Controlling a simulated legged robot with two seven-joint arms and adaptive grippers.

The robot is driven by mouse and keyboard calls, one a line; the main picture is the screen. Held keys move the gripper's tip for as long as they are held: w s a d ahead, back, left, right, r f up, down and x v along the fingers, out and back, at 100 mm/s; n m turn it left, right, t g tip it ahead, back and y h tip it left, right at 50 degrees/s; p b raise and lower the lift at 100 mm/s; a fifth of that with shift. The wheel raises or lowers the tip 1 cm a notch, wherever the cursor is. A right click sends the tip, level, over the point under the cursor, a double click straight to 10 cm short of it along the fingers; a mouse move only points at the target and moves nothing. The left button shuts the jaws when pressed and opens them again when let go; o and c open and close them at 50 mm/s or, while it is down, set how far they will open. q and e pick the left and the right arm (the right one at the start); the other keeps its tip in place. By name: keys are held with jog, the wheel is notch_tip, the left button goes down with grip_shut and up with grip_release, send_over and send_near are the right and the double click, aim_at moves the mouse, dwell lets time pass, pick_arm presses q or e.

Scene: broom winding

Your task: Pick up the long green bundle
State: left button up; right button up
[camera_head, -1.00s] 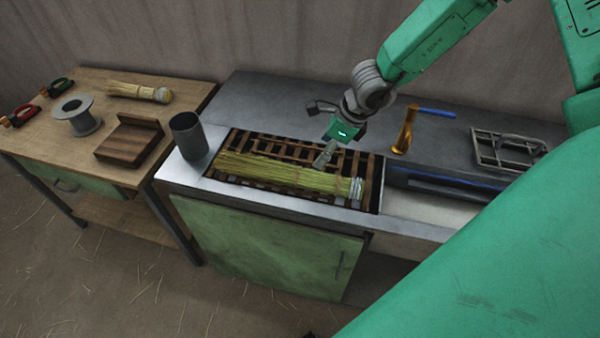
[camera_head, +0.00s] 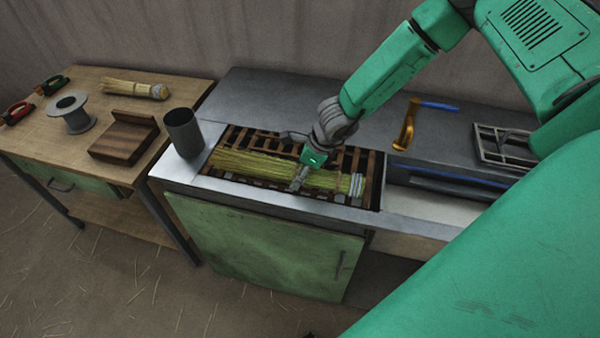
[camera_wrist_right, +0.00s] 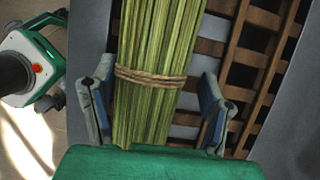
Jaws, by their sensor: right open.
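The long green bundle (camera_head: 260,170) lies lengthwise on a slatted brown rack sunk into the metal counter, its banded end to the right. In the right wrist view the bundle (camera_wrist_right: 160,40) has a twine tie around it. My right gripper (camera_head: 297,180) is over the bundle, right of its middle. In the wrist view its two fingers (camera_wrist_right: 156,112) are open, one on each side of the bundle, with a gap visible on the right. Whether a finger touches the bundle is unclear. My left gripper is not in view.
The rack (camera_head: 240,138) has open slots. A dark cup (camera_head: 184,133) stands left of it. The wooden table holds a spool (camera_head: 72,113), a wooden block (camera_head: 124,138) and a shorter bundle (camera_head: 135,89).

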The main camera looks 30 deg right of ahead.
jog(key=shift+a+r, duration=0.2)
jog(key=shift+a, duration=0.05)
jog(key=shift+c, duration=0.5)
jog(key=shift+a+r, duration=0.1)
jog(key=shift+a, duration=0.4)
jog(key=c, duration=1.2)
